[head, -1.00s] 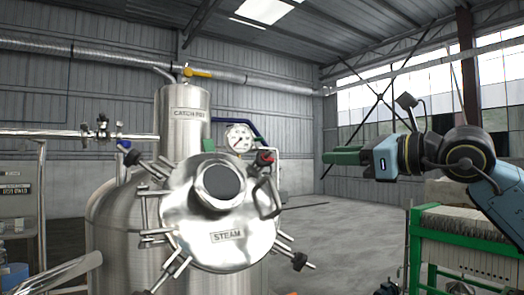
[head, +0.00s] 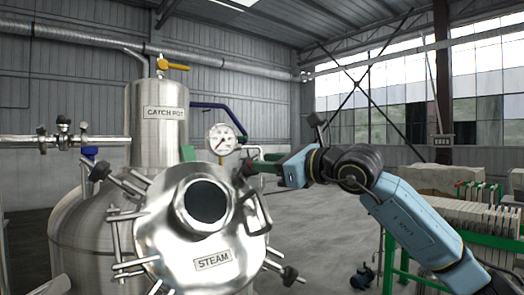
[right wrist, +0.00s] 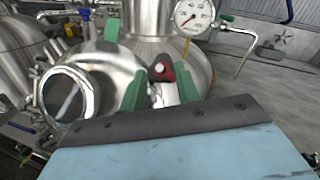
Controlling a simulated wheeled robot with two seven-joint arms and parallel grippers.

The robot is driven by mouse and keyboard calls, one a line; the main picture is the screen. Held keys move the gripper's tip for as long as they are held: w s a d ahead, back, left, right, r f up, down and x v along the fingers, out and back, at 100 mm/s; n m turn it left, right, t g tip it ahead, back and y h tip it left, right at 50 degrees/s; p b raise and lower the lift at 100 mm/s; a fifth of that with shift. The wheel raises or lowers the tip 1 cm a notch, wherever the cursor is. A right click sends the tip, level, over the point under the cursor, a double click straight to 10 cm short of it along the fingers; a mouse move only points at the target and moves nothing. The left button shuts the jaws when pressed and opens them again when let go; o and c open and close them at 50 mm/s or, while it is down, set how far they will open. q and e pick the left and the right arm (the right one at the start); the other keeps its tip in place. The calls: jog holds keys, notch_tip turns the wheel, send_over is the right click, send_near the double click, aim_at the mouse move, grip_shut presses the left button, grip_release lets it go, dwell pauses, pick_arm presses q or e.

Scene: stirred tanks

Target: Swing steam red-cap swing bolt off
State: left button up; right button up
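The steam tank lid (head: 205,225) is a shiny round cover marked STEAM, with swing bolts around its rim and a round port. The red-cap swing bolt (right wrist: 160,70) shows in the right wrist view between my two green fingers. In the head view its red cap is mostly hidden at the lid's upper right, by my gripper. My right gripper (head: 258,167) reaches in from the right to that spot. In the right wrist view its fingers (right wrist: 160,76) are apart on either side of the cap; I cannot tell whether they touch it. My left gripper is not in view.
A pressure gauge (head: 221,139) stands behind the lid, near my right gripper. The catch pot (head: 160,125) rises at the back.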

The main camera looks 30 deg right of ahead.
jog(key=shift+x, duration=1.05)
grip_shut()
